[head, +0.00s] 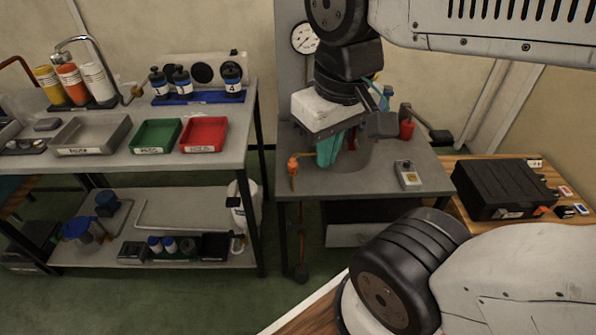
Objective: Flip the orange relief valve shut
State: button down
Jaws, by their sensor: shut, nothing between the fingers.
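The orange relief valve (293,166) shows in the head view at the left front edge of the grey bench, with a short orange part hanging down. A grey cylinder (352,158) stands on the bench just right of it, largely hidden behind my arm's end. My gripper (326,160) points down in front of the cylinder, its teal fingers shut and empty. The fingers are a little right of the orange valve. I cannot tell whether they touch the valve or the cylinder.
A pressure gauge (304,38) is on the panel behind. A small grey box (408,175) and a red container (407,127) are on the bench's right. A black case (503,188) sits on the wooden table. A shelf table with trays (91,135) stands left.

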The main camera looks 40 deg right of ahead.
jog(key=w+d+f+m+g+y, duration=0.1)
jog(key=w+d+f+m+y, duration=0.45)
jog(key=w+f+m, duration=0.2)
jog(key=w+d+f+m+y, duration=0.4)
jog(key=w+f+m+y, duration=0.25)
jog(key=w, duration=0.25)
jog(key=d+f+m+t, duration=1.3)
jog(key=d+f, duration=0.4)
jog(key=f, duration=0.3)
jog(key=shift+s+f+m, duration=0.15)
jog(key=shift+f+m, duration=0.05)
jog(key=shift+m, duration=0.2)
